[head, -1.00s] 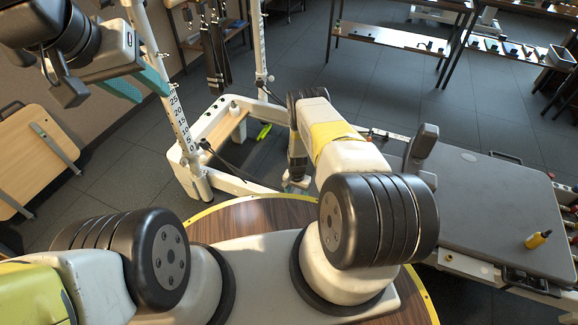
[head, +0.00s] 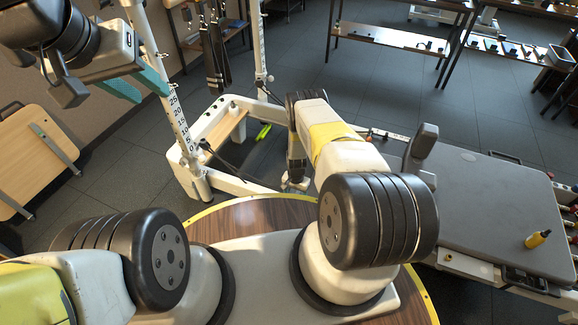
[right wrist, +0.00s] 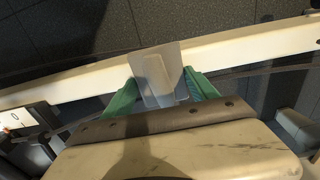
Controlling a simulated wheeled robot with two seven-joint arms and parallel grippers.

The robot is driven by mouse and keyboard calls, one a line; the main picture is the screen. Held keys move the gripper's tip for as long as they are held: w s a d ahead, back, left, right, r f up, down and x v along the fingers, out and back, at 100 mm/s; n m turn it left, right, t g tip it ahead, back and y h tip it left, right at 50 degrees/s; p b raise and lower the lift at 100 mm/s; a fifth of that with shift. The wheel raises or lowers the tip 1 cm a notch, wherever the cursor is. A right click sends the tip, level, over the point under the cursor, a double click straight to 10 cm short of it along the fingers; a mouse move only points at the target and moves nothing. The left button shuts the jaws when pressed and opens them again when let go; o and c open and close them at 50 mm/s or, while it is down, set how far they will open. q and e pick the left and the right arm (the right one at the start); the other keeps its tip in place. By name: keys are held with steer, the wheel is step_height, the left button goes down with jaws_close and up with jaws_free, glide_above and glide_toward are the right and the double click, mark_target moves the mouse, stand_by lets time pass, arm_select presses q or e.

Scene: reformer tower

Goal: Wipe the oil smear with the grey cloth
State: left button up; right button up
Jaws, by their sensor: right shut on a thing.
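My right gripper (right wrist: 160,90) has its teal fingers on both sides of a flat grey piece, which I take to be the grey cloth (right wrist: 152,60), and is shut on it. The cloth stands out in front of the fingertips, over a long cream rail (right wrist: 80,85). I cannot tell whether it touches the rail. In the head view my right gripper (head: 295,184) is small and low beside the white frame. My left gripper (head: 137,85) is at the upper left, its teal fingers apart and empty. I cannot make out the oil smear in either view.
A white reformer frame (head: 235,184) with an upright marked with numbers (head: 172,105) stands ahead. A wooden board (head: 35,155) stands at left.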

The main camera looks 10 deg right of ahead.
steer(key=shift+s+a, duration=0.75)
steer(key=shift+s, duration=0.3)
steer(key=shift+w+d, duration=0.45)
steer(key=shift+w, duration=0.2)
steer(key=shift+w+d, duration=0.45)
steer(key=shift+w, duration=0.2)
steer(key=shift+s+a, duration=0.45)
steer(key=shift+s, duration=0.25)
steer(key=shift+s+a, duration=0.45)
steer(key=shift+s, duration=0.2)
steer(key=shift+w+d+f, duration=0.15)
steer(key=shift+w+d, duration=0.25)
steer(key=shift+w, duration=0.2)
steer(key=shift+w+d, duration=0.1)
steer(key=shift+c, duration=0.7)
steer(key=shift+w+d, duration=0.45)
steer(key=shift+w, duration=0.2)
steer(key=shift+s+a+f, duration=0.1)
steer(key=shift+s+a, duration=0.5)
steer(key=shift+s, duration=0.25)
steer(key=shift+s+a, duration=0.4)
steer(key=shift+s, duration=0.25)
steer(key=shift+w+d+r, duration=0.2)
steer(key=shift+w+d, duration=0.3)
steer(key=shift+w, duration=0.3)
steer(key=shift+w+d+f, duration=0.1)
steer(key=shift+w+d, duration=0.35)
steer(key=shift+w, duration=0.25)
